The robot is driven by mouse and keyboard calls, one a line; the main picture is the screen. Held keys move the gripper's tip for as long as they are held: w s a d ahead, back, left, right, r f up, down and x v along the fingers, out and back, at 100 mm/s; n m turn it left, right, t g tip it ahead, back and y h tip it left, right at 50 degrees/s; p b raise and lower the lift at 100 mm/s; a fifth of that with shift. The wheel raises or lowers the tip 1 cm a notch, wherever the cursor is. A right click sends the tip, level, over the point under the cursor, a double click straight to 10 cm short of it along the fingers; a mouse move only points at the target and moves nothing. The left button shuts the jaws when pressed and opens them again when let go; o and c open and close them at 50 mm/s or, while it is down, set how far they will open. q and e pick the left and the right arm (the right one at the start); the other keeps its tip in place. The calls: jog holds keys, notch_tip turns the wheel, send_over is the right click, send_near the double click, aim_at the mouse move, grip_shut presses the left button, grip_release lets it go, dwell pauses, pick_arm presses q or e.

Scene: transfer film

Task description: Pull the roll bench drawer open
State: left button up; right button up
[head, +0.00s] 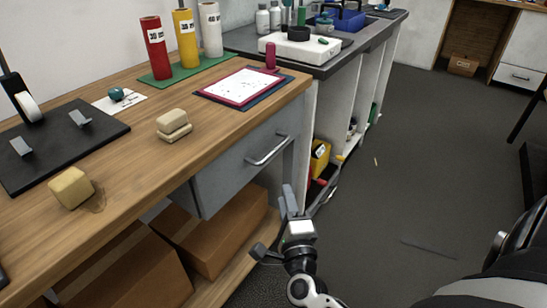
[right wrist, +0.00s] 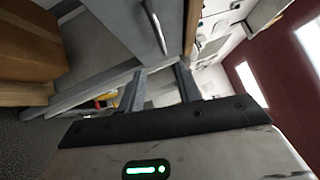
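The roll bench (head: 225,115) has a wooden top and a grey drawer (head: 225,172) beneath its right end. The drawer front sits under the bench edge and looks shut. Its silver bar handle (head: 267,150) is clear of any gripper. My right gripper (head: 287,198) is below and slightly right of the handle, pointing up, with nothing in it. In the right wrist view its two fingers (right wrist: 160,84) stand apart, with the handle (right wrist: 155,26) beyond them and the drawer front (right wrist: 122,22) at upper left. My left gripper is not in view.
Cardboard boxes (head: 230,235) sit on the shelf below the drawer. Red, yellow and white rolls (head: 184,38), a clipboard (head: 240,86) and tan blocks (head: 173,122) rest on the bench top. A grey-topped counter (head: 335,60) adjoins at the right. Floor (head: 400,170) to the right is mostly free.

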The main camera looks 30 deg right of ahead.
aim_at(273, 150)
jog(key=x, duration=1.5)
jog(key=shift+w+r, duration=0.15)
grip_shut()
